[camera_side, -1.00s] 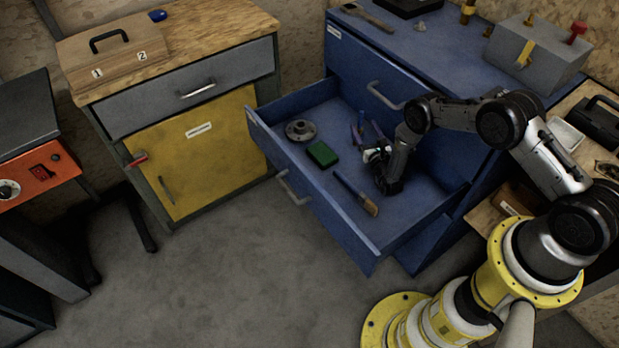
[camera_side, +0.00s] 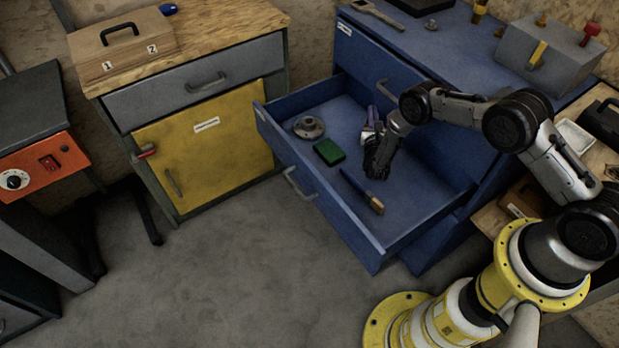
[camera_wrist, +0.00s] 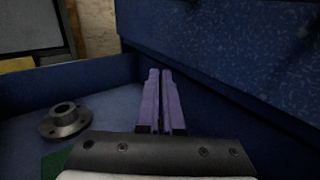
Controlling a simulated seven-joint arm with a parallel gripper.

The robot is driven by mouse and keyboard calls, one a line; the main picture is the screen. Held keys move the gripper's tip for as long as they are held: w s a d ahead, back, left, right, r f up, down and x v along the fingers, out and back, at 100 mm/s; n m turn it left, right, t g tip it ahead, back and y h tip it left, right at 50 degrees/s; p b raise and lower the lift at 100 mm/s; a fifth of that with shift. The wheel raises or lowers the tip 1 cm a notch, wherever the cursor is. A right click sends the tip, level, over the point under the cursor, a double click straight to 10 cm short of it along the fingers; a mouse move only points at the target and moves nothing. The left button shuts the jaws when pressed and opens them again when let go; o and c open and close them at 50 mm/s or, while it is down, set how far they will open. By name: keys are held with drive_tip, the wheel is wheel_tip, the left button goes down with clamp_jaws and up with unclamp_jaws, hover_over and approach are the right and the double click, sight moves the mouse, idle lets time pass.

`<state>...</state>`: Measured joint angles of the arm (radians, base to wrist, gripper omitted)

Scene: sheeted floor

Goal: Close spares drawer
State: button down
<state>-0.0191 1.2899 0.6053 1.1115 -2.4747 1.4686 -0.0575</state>
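One drawer (camera_side: 335,205) of the blue cabinet stands far out; its label is too small to read. Its grey handle (camera_side: 299,184) is on the outer front. Inside lie a grey flanged part (camera_side: 309,127), a green block (camera_side: 328,152) and a brush (camera_side: 362,190). My gripper (camera_side: 371,112) is over the drawer's inside, away from the front panel and handle. Its purple fingers are together with a thin gap and nothing seen between them. In the wrist view my gripper (camera_wrist: 160,72) points past the flanged part (camera_wrist: 64,120), along the blue cabinet face.
An upper blue drawer with a handle (camera_side: 384,90) is shut. The cabinet top holds a wrench (camera_side: 378,14) and a grey box (camera_side: 545,58). A yellow-door bench (camera_side: 205,150) stands left of the drawer. The floor (camera_side: 230,265) before the drawer is clear.

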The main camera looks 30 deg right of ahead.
drive_tip(key=s+a+r+m+g+h, duration=0.2)
drive_tip(key=a+r+m+g+h, duration=0.1)
drive_tip(key=a+r+m+g, duration=0.45)
drive_tip(key=s+a+r+m+g+y, duration=0.1)
drive_tip(key=s+a+g+y, duration=0.3)
drive_tip(key=a, duration=1.1)
drive_tip(key=s+a+m+g+y, duration=0.25)
drive_tip(key=a+y, duration=0.25)
drive_tip(key=a, duration=1)
approach(317, 185)
wheel_tip(317, 185, down, 3)
drive_tip(key=a, duration=0.3)
drive_tip(key=d, duration=0.1)
drive_tip(key=d+f, duration=0.1)
drive_tip(key=d, duration=0.1)
drive_tip(key=shift+w+d+n, duration=0.2)
drive_tip(key=shift+d+n, duration=0.1)
drive_tip(key=shift+d, duration=0.6)
drive_tip(key=shift+d, duration=0.1)
drive_tip(key=d, duration=2.9)
